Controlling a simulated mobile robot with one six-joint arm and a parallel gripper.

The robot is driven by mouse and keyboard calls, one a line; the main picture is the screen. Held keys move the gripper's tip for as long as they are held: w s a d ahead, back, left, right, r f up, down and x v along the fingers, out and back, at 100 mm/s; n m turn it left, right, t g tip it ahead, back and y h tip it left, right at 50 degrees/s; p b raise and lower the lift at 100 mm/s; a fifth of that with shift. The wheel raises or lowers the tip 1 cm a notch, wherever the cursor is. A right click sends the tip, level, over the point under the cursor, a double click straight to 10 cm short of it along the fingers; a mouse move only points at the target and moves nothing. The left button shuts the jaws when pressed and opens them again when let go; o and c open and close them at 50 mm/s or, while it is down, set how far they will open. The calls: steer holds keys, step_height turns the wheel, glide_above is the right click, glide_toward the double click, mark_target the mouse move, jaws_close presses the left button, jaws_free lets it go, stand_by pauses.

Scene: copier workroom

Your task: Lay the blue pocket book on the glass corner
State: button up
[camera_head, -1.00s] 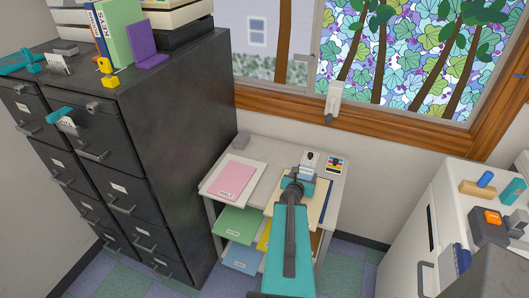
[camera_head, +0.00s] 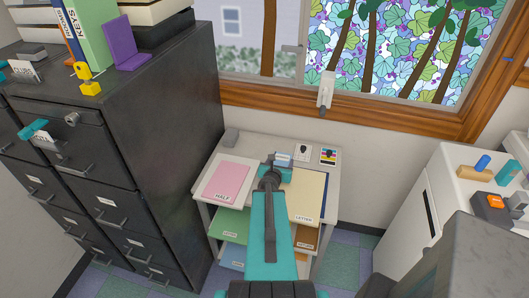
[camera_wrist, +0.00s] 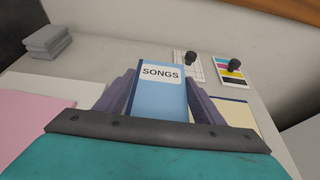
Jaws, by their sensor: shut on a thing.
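The blue pocket book (camera_wrist: 163,95) stands between the two purple-grey fingers of my gripper (camera_wrist: 160,97) in the wrist view, its white label reading SONGS. My gripper (camera_head: 275,172) is shut on it. In the head view, the book (camera_head: 283,158) shows only as a small blue and white patch beyond my gripper, over the back part of the small white table (camera_head: 232,142). Whether it touches the table is unclear. I cannot make out a glass corner in either view.
A pink HALF stack (camera_head: 229,181) lies left of my arm and a cream LETTER stack (camera_head: 306,193) right. Two cards with dark knobs (camera_head: 303,152) (camera_head: 328,156) sit behind. A dark filing cabinet (camera_head: 165,120) stands left, a white machine (camera_head: 455,195) right.

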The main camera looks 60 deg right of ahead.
steer(key=shift+d+b, duration=0.1)
steer(key=shift+b, duration=0.2)
steer(key=shift+w+d+f+b, duration=0.15)
steer(key=shift+w+b, duration=0.1)
steer(key=shift+b, duration=0.35)
steer(key=b, duration=0.2)
steer(key=w+d+b, duration=0.1)
steer(key=b, duration=0.1)
steer(key=shift+w+f, duration=0.1)
steer(key=shift+w, duration=0.2)
steer(key=p, duration=0.3)
glide_above(265, 152)
steer(key=s, duration=0.1)
steer(key=shift+s+a+f, duration=0.15)
steer(key=shift+a+f, duration=0.25)
steer(key=shift+w+d, duration=0.45)
steer(key=shift+w, duration=0.25)
steer(key=shift+f+b, duration=1.3)
steer(key=shift+f, duration=0.35)
steer(key=shift+f, duration=0.2)
steer(key=o, duration=1.2)
